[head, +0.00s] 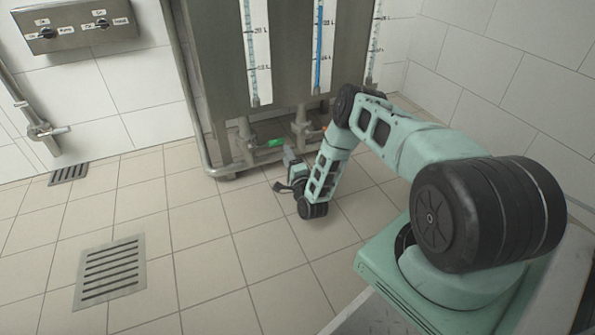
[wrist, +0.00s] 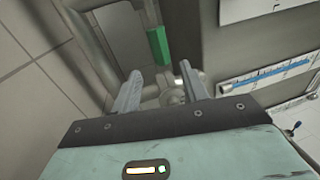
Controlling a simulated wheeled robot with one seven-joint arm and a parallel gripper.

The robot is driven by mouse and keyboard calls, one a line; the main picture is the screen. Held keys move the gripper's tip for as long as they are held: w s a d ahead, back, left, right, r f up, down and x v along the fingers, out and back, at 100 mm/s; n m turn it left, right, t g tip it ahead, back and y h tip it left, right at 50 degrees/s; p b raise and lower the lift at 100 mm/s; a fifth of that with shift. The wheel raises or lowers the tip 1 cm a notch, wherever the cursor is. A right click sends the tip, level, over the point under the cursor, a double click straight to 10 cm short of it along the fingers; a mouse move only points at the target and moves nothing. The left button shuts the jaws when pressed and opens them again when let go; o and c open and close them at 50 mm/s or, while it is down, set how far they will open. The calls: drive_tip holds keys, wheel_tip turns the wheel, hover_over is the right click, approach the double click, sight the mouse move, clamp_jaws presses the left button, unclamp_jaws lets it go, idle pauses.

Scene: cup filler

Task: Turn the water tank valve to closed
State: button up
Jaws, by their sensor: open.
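The steel water tank (head: 280,75) stands against the back wall in the head view, with pipes below it. A green valve handle (head: 275,142) sits on the low pipework under the tank. In the wrist view a green piece (wrist: 158,46), apparently this handle, lies ahead of the fingertips, upright in the picture. My gripper (wrist: 162,85) is open and empty, its two fingers apart, with a round metal fitting (wrist: 178,93) visible between them. No contact with the green piece shows. In the head view my gripper is low, near the pipes, and partly hidden by my arm.
Sight gauges (head: 319,45) run down the tank front. A control box (head: 80,32) with knobs is on the left wall, with a pipe (head: 40,128) below it. Floor drains (head: 110,272) lie at the left. Open tiled floor is left of my arm.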

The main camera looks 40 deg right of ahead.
drive_tip(key=p+v, duration=0.3)
drive_tip(key=v, duration=0.6)
drive_tip(key=shift+s, duration=0.3)
drive_tip(key=shift+f, duration=0.1)
